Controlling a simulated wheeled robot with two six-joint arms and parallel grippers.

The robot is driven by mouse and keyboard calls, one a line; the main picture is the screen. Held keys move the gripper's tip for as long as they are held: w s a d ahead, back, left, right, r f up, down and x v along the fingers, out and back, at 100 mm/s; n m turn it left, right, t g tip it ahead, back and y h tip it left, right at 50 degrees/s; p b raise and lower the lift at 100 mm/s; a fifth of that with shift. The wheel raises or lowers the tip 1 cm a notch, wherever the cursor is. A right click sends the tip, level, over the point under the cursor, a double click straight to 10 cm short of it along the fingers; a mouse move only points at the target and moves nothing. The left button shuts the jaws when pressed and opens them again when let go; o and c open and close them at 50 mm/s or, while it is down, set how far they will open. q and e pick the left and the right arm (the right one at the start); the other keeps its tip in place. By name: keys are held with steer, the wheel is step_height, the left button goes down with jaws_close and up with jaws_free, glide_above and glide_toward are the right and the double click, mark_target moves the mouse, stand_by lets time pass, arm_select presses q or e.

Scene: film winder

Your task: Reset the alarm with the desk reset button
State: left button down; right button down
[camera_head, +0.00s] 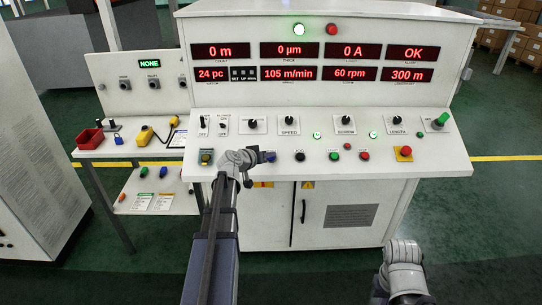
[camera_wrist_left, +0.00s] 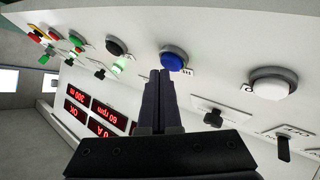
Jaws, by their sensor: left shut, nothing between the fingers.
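The console's lower sloped panel carries a row of round push buttons. A blue button (camera_wrist_left: 173,60) sits in this row; in the head view it (camera_head: 270,156) shows just right of my left wrist. Its label is mostly hidden. My left gripper (camera_wrist_left: 160,74) is shut and empty, its tips close to the blue button; I cannot tell whether they touch. In the head view the gripper (camera_head: 258,156) is partly hidden by my wrist. A white button (camera_wrist_left: 270,85) lies to the right in the wrist view. Of my right arm only links show; its gripper is out of view.
A black button (camera_head: 300,156), green button (camera_head: 334,155), red button (camera_head: 364,155) and red emergency stop (camera_head: 405,151) share the panel. Switches and knobs sit above. A red display reads OK (camera_head: 411,52). A green lamp (camera_head: 299,30) is lit. A side shelf (camera_head: 110,150) stands left.

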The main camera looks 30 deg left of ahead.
arm_select(q)
steer(key=shift+s+d+r, duration=0.15)
steer(key=shift+s+r, duration=0.05)
steer(key=shift+r, duration=0.25)
steer(key=r+p, duration=0.1)
steer(key=s+r+p, duration=0.1)
steer(key=r+p, duration=0.1)
steer(key=s+d+r+p, duration=0.1)
steer(key=p, duration=0.1)
steer(key=shift+r, duration=0.2)
stand_by(0.4)
